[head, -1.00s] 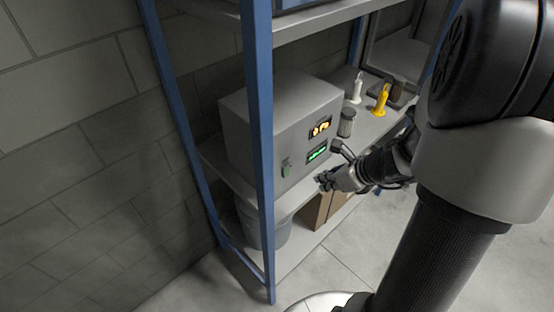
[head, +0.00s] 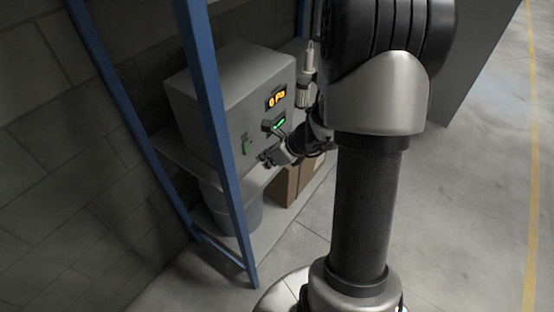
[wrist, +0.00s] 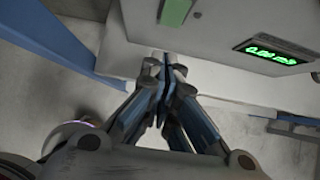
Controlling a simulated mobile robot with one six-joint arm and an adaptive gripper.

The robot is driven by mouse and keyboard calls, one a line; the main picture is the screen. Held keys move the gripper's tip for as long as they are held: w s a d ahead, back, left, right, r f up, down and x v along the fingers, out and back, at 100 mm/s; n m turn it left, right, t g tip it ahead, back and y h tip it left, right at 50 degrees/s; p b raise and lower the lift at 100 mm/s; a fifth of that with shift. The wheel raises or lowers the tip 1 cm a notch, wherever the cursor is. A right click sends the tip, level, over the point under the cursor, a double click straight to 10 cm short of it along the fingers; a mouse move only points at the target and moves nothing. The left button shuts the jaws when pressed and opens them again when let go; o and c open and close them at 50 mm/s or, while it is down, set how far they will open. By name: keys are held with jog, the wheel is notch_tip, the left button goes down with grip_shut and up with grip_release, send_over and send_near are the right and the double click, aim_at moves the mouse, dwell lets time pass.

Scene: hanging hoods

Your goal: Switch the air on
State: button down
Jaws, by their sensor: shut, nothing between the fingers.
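A grey box (head: 215,101) stands on the shelf in the head view. Its front has an orange display reading 0 Pa (head: 276,99) and a smaller green display (head: 280,125), which also shows in the wrist view (wrist: 278,52). A green switch (head: 247,146) sits at the lower left of the front. In the wrist view the switch (wrist: 175,11) is cut off by the top edge. My gripper (head: 264,159) is shut and empty, in front of the box's lower front, just right of and below the switch. In the wrist view its fingertips (wrist: 167,64) point toward the switch, apart from it.
A blue shelf post (head: 213,120) stands left of the box's front. A grey bucket (head: 236,206) and a cardboard box (head: 292,184) are on the lower level. A white bottle-like item (head: 309,62) is right of the box. Open floor lies to the right.

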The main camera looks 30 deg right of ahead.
aim_at(247, 147)
jog(key=shift+w+a, duration=0.25)
jog(key=shift+w, duration=0.5)
jog(key=shift+w+a, duration=0.25)
jog(key=shift+w, duration=0.5)
jog(key=shift+w+a+f+b, duration=0.1)
jog(key=shift+w+b, duration=0.15)
jog(key=shift+b, duration=0.05)
jog(key=shift+r+p, duration=0.7)
jog(key=shift+r, duration=0.15)
jog(key=shift+s, duration=0.1)
